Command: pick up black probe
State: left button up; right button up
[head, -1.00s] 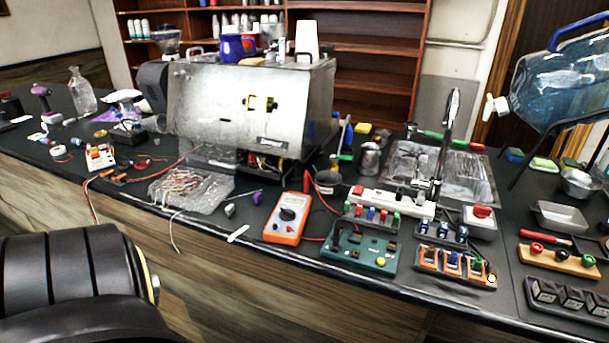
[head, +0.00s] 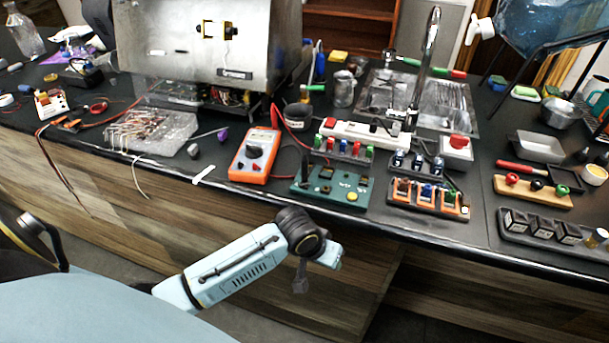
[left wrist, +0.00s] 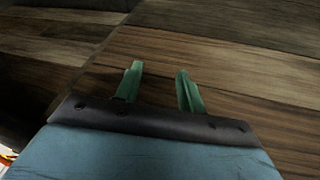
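An orange multimeter (head: 254,155) lies on the black counter, with a red lead and a red probe (head: 275,116) at its upper right. I cannot make out a black probe with certainty; a thin dark piece (head: 304,168) stands at the left end of the green circuit board (head: 333,189). My left arm reaches in below the counter's front edge, its gripper not clear in the head view. In the left wrist view, the left gripper (left wrist: 158,74) has two green fingers apart with nothing between them, facing wood panelling. My right gripper is out of view.
The counter's front edge (head: 400,228) lies above my left arm. A metal brewer (head: 205,50) stands behind. A bag of wires (head: 150,130) lies left of the meter. Switch racks (head: 428,198) and a white power strip (head: 366,133) are to the right.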

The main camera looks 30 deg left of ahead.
pick_arm(q)
notch_tip(320, 180, up, 16)
jog(key=w+d, duration=0.2)
jog(key=n+y, duration=0.4)
jog(key=n, duration=0.1)
send_near(305, 159)
jog(key=b+x, duration=0.1)
jog(key=x, duration=0.3)
jog(key=b+x, duration=0.1)
jog(key=x, duration=0.1)
jog(key=shift+s+f+b, duration=0.25)
jog(key=shift+s+b, duration=0.05)
jog(key=x, duration=0.2)
jog(key=b+x, duration=0.1)
jog(key=x, duration=0.2)
jog(key=shift+w+a, duration=0.15)
jog(key=shift+w, duration=0.2)
jog(key=shift+f, duration=0.25)
jog(key=shift+c, duration=0.2)
jog(key=c, duration=0.7)
grip_shut()
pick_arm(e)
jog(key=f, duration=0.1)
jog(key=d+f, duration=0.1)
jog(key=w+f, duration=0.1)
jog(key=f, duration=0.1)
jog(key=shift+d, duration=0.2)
